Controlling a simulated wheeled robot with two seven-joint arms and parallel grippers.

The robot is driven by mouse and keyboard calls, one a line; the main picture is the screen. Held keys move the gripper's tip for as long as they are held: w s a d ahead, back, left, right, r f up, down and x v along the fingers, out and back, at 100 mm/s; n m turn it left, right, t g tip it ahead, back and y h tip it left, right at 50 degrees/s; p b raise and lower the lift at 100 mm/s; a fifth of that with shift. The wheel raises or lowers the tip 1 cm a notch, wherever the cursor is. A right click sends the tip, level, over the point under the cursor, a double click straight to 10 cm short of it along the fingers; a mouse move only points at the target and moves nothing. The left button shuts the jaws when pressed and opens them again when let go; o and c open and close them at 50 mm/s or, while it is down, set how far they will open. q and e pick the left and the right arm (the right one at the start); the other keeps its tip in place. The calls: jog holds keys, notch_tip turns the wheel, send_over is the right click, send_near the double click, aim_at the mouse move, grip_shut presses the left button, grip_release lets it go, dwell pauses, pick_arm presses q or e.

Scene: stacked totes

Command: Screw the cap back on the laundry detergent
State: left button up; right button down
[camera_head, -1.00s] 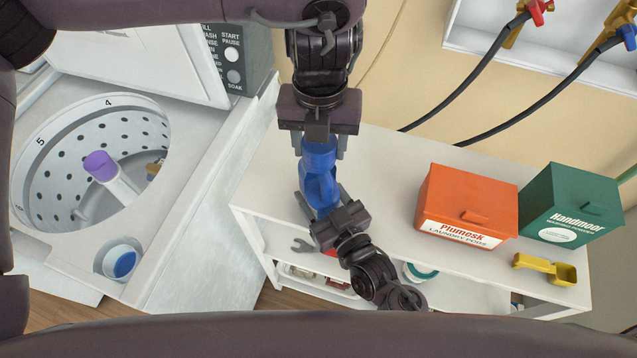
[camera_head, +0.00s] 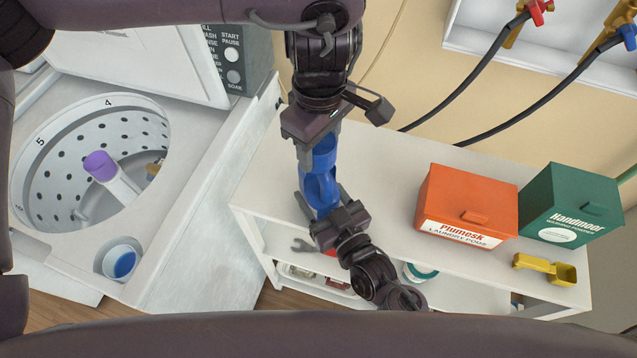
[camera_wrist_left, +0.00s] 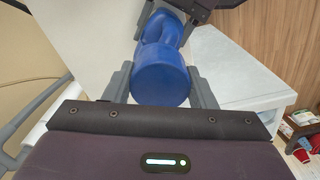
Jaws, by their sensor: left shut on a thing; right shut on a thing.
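The blue laundry detergent bottle (camera_head: 320,186) stands above the white shelf top in the head view, its lower part partly hidden by my right gripper. My right gripper (camera_head: 322,202) is shut on the bottle's body from the front. My left gripper (camera_head: 318,150) points down from above and is shut on the blue cap (camera_head: 324,143) at the bottle's top. In the left wrist view the round cap (camera_wrist_left: 160,82) sits between the two grey fingers of my left gripper (camera_wrist_left: 161,88). The thread and the seam between cap and bottle are hidden.
An orange box (camera_head: 465,205) and a green box (camera_head: 568,205) stand on the white shelf unit (camera_head: 385,165), with a yellow scoop (camera_head: 545,268) in front. The open washer (camera_head: 190,215) is at left. Hoses hang behind. The shelf top between bottle and boxes is clear.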

pick_arm(q)
jog(key=o, duration=1.1)
jog(key=shift+a, duration=0.1)
jog(key=shift+r, duration=2.3)
jog(key=shift+n, duration=0.3)
jog(key=shift+c, duration=0.5)
